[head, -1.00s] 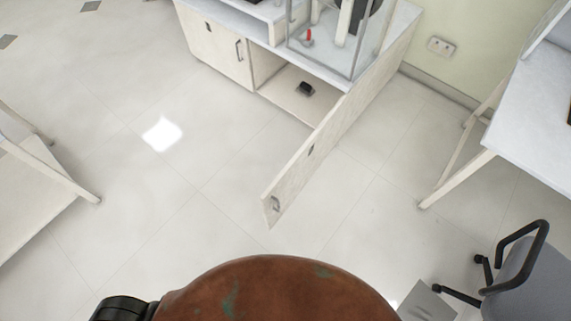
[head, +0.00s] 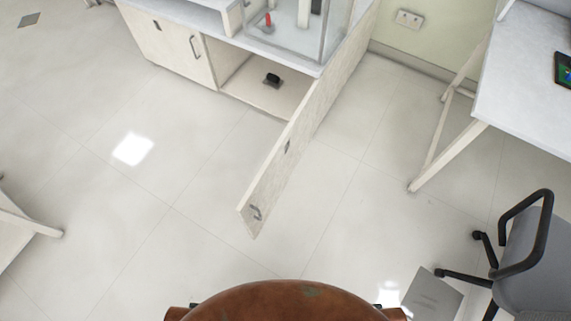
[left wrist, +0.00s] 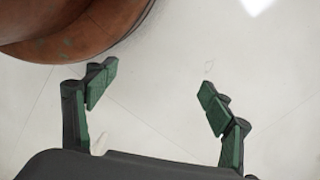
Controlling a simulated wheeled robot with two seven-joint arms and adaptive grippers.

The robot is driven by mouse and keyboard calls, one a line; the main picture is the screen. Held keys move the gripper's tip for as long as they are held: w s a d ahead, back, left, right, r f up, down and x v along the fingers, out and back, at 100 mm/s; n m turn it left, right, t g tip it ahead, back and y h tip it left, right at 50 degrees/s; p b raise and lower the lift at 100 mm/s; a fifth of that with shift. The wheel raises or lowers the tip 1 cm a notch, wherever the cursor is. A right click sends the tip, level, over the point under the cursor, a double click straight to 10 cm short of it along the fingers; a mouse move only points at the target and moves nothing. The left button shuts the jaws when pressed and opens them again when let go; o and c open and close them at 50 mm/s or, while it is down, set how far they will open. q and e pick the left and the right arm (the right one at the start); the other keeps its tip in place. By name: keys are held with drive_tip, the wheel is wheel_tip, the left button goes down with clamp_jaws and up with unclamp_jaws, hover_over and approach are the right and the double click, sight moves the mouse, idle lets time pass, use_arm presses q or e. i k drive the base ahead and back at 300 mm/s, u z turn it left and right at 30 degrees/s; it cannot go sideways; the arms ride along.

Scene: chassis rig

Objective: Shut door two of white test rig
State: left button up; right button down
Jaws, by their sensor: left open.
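The white test rig (head: 230,15) stands at the top of the head view. Its right-hand door (head: 270,180) is swung wide open toward me, with a handle (head: 256,212) near its free end. The left-hand door (head: 170,45) is shut. Which of them is door two I cannot tell from markings. My left gripper (left wrist: 158,92) shows in the left wrist view, open and empty above bare floor, with green pads on its fingers. It is not in the head view, and no part of the rig shows in the wrist view. My right gripper is not in view.
A small black object (head: 272,80) lies inside the open compartment. Another frame (head: 30,225) is at the left. The floor before the rig is clear.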

sight(256, 205)
drive_tip(key=u, duration=1.7)
drive_tip(key=k, duration=0.75)
drive_tip(key=z, duration=1.45)
